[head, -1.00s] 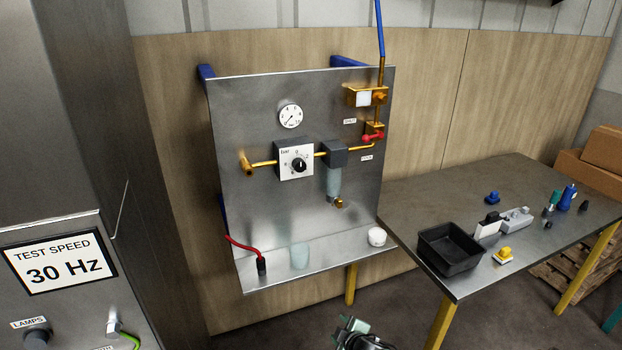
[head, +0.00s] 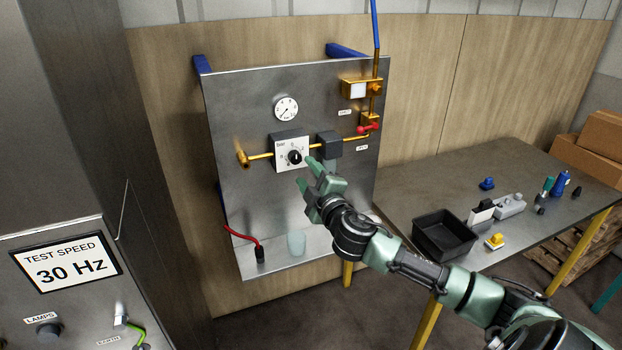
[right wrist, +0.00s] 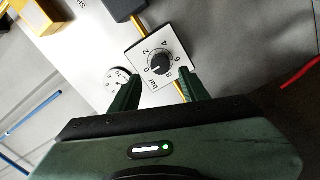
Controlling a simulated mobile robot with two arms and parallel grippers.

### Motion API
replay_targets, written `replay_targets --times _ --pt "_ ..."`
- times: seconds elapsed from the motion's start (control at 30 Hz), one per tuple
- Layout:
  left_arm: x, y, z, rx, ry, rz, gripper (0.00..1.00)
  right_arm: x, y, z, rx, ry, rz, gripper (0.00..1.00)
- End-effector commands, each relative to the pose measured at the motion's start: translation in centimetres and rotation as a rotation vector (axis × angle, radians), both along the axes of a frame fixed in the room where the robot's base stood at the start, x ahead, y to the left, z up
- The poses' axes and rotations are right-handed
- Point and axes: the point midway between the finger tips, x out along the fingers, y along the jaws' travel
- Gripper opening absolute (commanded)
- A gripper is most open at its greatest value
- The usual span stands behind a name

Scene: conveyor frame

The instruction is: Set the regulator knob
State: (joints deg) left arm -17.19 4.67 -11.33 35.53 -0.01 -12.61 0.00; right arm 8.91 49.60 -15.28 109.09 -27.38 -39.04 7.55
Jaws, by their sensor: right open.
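The regulator knob (head: 294,157) is a small black dial on a white square scale plate (head: 283,149) marked Bar, on the front of a dark box on the metal panel. In the right wrist view the knob (right wrist: 159,62) lies just beyond and between the fingertips, with its white mark near 0. My right gripper (head: 305,173) is open and empty, just to the lower right of the knob; its two green fingers also show in the right wrist view (right wrist: 157,80). I see no contact with the knob. My left gripper is not in view.
A round gauge (head: 286,108) sits above the knob. A brass pipe (head: 259,156) runs into the regulator box, and a red valve handle (head: 368,127) is at the right. A table with a black tray (head: 443,235) stands right of the panel.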

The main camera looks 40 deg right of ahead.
Motion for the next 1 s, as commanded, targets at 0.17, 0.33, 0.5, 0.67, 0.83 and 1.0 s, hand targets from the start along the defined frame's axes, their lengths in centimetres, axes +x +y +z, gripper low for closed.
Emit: replay_targets --times 0.17,0.33,0.5,0.67,0.83,1.0 --pt "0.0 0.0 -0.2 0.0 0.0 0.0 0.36 2.7 -0.7 0.1 0.001 -0.002 -0.002 0.45" --pt "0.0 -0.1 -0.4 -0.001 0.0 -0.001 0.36 4.9 -1.2 0.0 0.0 -0.001 -0.001 0.45" --pt "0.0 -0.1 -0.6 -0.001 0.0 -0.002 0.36 6.8 -1.7 0.0 0.001 -0.001 -0.001 0.45" --pt "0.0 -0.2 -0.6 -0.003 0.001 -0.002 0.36 6.7 -1.6 -0.1 0.001 0.002 0.0 0.11" --pt "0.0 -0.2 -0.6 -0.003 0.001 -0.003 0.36 6.7 -1.5 -0.3 0.063 -0.011 0.001 0.11" --pt "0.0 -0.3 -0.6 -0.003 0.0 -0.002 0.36 6.7 -1.4 -0.4 0.511 -0.117 -0.001 0.11"
